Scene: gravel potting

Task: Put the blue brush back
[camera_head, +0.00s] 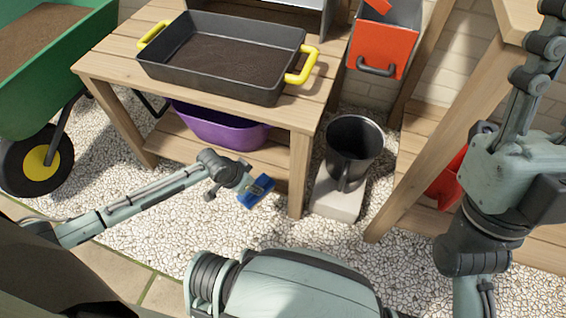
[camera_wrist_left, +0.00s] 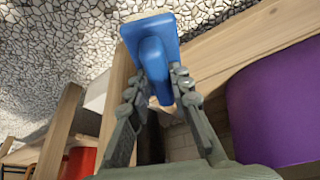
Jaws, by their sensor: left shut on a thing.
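The blue brush (camera_head: 257,192) is in my left gripper (camera_head: 236,178), held in the air in front of the wooden bench's lower shelf. In the left wrist view the brush (camera_wrist_left: 152,45) has a blue back and handle with a pale edge at its far end. The left fingers (camera_wrist_left: 158,105) are shut around its handle, one on each side. My right gripper (camera_head: 535,75) points up at the right edge of the head view, partly cut off; its fingertips are not clear and no object shows in it.
A black tray (camera_head: 225,85) with yellow handles stands on the bench (camera_head: 112,62). A purple tub (camera_head: 215,128) sits on its lower shelf. A dark metal jug (camera_head: 352,150) stands on a pale block (camera_head: 335,203). An orange bin (camera_head: 385,45) is behind; a green wheelbarrow (camera_head: 62,78) is left.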

